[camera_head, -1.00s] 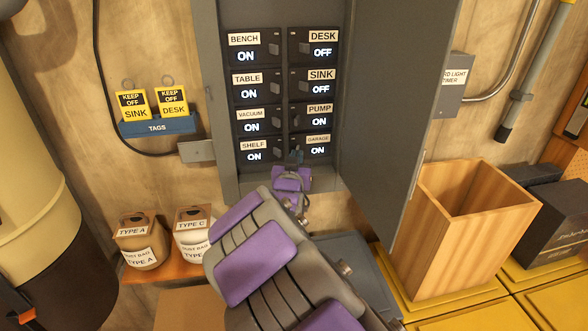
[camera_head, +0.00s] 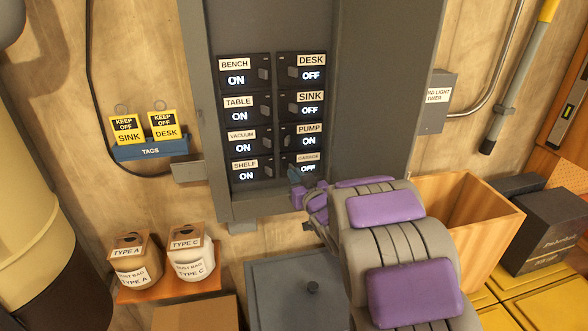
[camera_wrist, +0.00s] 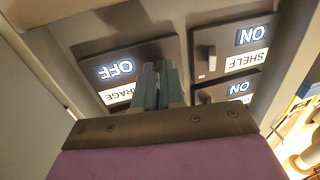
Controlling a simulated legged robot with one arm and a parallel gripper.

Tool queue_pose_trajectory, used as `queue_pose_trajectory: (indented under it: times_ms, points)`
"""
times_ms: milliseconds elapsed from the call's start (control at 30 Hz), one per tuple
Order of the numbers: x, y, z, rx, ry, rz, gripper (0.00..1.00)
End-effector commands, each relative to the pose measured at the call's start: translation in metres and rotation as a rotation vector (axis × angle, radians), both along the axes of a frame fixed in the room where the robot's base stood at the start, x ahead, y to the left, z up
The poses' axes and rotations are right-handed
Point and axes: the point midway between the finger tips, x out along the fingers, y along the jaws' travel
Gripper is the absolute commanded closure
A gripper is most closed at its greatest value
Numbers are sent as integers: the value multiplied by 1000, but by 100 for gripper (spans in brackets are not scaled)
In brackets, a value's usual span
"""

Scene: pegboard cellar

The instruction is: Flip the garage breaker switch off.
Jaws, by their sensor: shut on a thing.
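The garage breaker (camera_head: 309,158) is at the bottom right of the breaker panel in the head view, and its display reads OFF. In the wrist view the garage breaker (camera_wrist: 95,52) appears upside down, also reading OFF. My gripper (camera_head: 296,175) is at the left side of this breaker. In the wrist view its fingers (camera_wrist: 157,85) are close together over the breaker's switch lever, shut on it. The fingers hide the lever itself. The desk (camera_head: 311,75) and sink breakers (camera_head: 310,110) read OFF. The pump breaker (camera_head: 309,143) reads ON.
The left-column breakers, including shelf (camera_head: 245,178), read ON. The grey panel door (camera_head: 385,90) hangs open at right. A wooden bin (camera_head: 470,220) stands below right. The tag holder (camera_head: 150,148) and dust bags (camera_head: 187,262) are at left.

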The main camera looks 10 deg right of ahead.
Motion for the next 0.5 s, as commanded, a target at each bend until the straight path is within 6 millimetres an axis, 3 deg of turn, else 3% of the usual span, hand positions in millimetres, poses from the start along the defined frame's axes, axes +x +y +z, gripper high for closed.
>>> queue_pose_trajectory:
  times_ms: [500]
  points:
    - [2,-3,4,0,-10,62,100]
